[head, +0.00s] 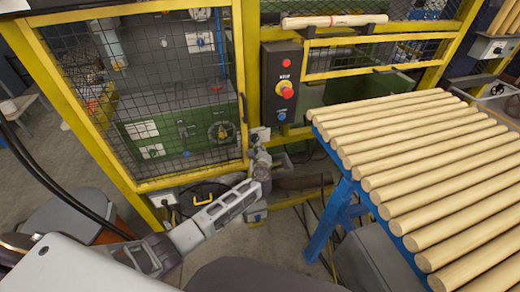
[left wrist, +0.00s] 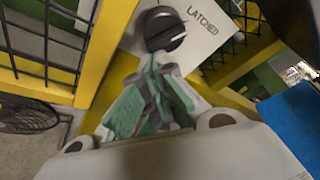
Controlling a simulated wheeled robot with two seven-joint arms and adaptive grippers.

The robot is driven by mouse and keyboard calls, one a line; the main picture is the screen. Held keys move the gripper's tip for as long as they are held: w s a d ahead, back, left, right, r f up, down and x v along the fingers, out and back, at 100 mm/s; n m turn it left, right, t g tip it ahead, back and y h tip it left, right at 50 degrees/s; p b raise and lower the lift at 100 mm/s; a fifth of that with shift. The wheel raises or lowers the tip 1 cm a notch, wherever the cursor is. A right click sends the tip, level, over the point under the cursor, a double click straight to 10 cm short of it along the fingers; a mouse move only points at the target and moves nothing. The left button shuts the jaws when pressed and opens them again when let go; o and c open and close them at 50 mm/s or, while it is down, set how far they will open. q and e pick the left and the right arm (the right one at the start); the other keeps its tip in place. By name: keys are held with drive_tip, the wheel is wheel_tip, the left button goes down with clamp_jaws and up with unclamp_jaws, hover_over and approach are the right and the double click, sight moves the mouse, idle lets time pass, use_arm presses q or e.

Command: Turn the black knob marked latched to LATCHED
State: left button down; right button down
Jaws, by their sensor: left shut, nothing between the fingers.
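The black knob (left wrist: 164,28) is round and sits on a pale plate (left wrist: 208,36) lettered LATCHED, at the top of the left wrist view. A light mark shows on the knob's lower right face; its exact setting is hard to tell. My left gripper (left wrist: 158,68) is shut and empty, its green-padded fingertips just below the knob. They look close to it, but I cannot tell whether they touch. In the head view my left gripper (head: 261,150) is at the yellow guard post, in front of the small plate there. The knob cannot be made out there. My right gripper is out of view.
A yellow mesh guard (head: 150,90) stands left of the post. A black control box (head: 282,84) with a red button is above the gripper. A blue-framed rack (head: 345,185) of wooden rods (head: 430,170) stands close on the right. Cables hang below the gripper.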

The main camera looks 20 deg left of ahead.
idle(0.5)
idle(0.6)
use_arm(q)
drive_tip(key=shift+s+a+p, duration=0.1)
drive_tip(key=shift+a+p, duration=0.05)
drive_tip(key=shift+p, duration=0.25)
drive_tip(key=shift+f, duration=0.1)
idle(0.5)
drive_tip(key=shift+f, duration=0.1)
